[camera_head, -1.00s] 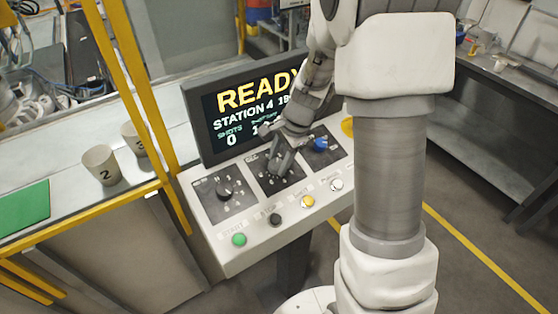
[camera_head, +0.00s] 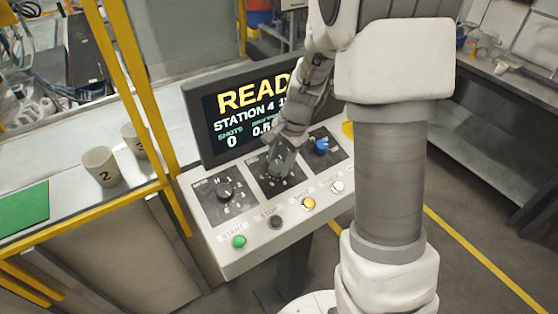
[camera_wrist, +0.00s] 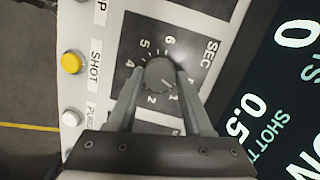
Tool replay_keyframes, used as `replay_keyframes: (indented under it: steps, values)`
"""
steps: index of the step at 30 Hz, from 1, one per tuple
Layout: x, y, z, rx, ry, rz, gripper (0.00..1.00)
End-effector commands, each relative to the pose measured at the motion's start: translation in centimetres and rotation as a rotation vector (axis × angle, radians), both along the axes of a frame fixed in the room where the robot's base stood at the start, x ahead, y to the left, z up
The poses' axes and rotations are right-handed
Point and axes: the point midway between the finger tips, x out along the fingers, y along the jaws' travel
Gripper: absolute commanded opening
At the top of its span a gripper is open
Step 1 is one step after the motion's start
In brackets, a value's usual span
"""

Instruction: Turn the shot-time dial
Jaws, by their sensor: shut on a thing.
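The shot-time dial (camera_wrist: 160,74) is a round dark knob on a black plate marked SEC with numbers around it, in the wrist view. Its light pointer line seems to lie toward the 1. My gripper (camera_wrist: 159,78) is shut on the dial, one finger on each side. In the head view my gripper (camera_head: 280,166) is at the middle plate (camera_head: 296,184) of the console and hides most of the dial. The screen (camera_head: 228,117) reads READY, STATION 4, SHOTS 0 and a time starting with 0.5, partly behind my arm.
A black knob (camera_head: 224,190) is left of the dial and a blue knob (camera_head: 321,146) right. Green (camera_head: 239,241), dark (camera_head: 275,222), yellow (camera_head: 308,203) and white (camera_head: 337,187) buttons line the front. A yellow post (camera_head: 152,100) and cup 2 (camera_head: 101,166) are at left.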

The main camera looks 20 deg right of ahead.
Motion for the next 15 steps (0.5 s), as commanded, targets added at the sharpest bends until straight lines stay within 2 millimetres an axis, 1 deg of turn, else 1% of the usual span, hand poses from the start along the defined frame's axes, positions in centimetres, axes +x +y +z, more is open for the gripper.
replay_keyframes:
  steps: [1,2,3,6,15]
  values:
    - [0.03,-0.03,0.05,0.000,-0.001,-0.001,0.00]
    - [0.03,-0.03,0.05,0.000,-0.001,-0.001,0.56]
    - [0.03,-0.03,0.05,0.000,-0.001,-0.001,0.63]
    - [0.02,-0.02,0.04,0.000,-0.001,-0.001,0.81]
    - [0.01,-0.02,0.11,0.001,-0.001,-0.001,0.81]
